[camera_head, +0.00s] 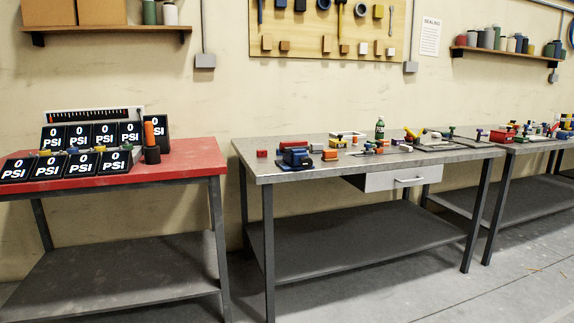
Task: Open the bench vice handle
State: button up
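A small blue object that looks like the bench vice (295,158) sits near the front left of the grey middle workbench (360,163). It is dark blue with a darker top. It is too small in this view to make out its handle or how the handle stands. My gripper is not in view, and no part of my arm shows near the bench.
An orange block (330,155) and a red block (262,153) lie near the vice. A green bottle (380,129) and several tools stand further right. The bench has a drawer (394,181). A red table (187,161) with pressure displays is at left. Floor (440,290) is mostly clear.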

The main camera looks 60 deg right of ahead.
aim_at(306, 163)
jog(key=u, duration=0.75)
jog(key=k, duration=0.9)
jog(key=z, duration=0.9)
jog(key=i, duration=1.05)
jog(key=u, duration=0.1)
